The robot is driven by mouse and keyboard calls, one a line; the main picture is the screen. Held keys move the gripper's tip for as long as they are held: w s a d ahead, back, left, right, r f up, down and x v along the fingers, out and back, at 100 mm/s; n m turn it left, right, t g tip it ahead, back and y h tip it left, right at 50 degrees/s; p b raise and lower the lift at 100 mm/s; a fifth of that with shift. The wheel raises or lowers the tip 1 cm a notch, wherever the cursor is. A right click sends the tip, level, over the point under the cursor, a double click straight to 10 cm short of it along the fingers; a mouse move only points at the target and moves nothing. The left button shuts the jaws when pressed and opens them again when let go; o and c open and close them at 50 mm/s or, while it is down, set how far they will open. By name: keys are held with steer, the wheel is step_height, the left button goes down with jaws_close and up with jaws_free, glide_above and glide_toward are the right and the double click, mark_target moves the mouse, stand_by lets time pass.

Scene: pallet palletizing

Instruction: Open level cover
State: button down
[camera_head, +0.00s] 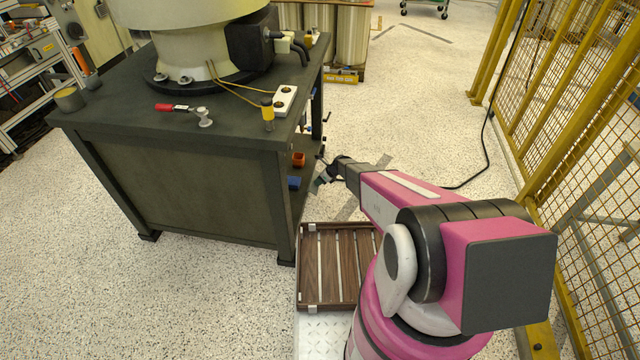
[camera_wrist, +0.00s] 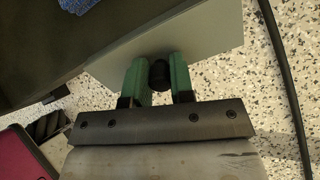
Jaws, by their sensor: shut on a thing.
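The level cover looks to be the flat grey panel (camera_wrist: 205,42) with a black knob (camera_wrist: 159,73) in the wrist view. My gripper (camera_wrist: 158,78) has its two green fingers on either side of the knob, shut on it. The panel stands out at an angle beside a dark surface, with speckled floor showing past its edge. In the head view my gripper (camera_head: 326,177) is low at the right side of the dark bench (camera_head: 190,185). The cover is too small and too hidden there to make out clearly.
A brown slatted tray (camera_head: 338,265) lies below my arm. A black cable (camera_wrist: 285,75) passes to the right. Yellow fencing (camera_head: 565,110) stands at right.

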steer(key=r+h, duration=0.1)
steer(key=h, duration=0.1)
steer(key=a+r+h, duration=0.1)
steer(key=h, duration=0.1)
steer(key=shift+w+a+r+g, duration=0.1)
steer(key=shift+w+g, duration=0.05)
steer(key=shift+g, duration=0.25)
steer(key=h, duration=0.2)
steer(key=a+r+h, duration=0.1)
steer(key=shift+w+g+h, duration=0.15)
steer(key=shift+g+h, duration=0.15)
steer(key=shift+h, duration=0.1)
steer(key=shift+a+r+g+h, duration=0.3)
steer(key=shift+a+h, duration=0.2)
steer(key=shift+h, duration=0.6)
steer(key=c, duration=1)
jaws_free()
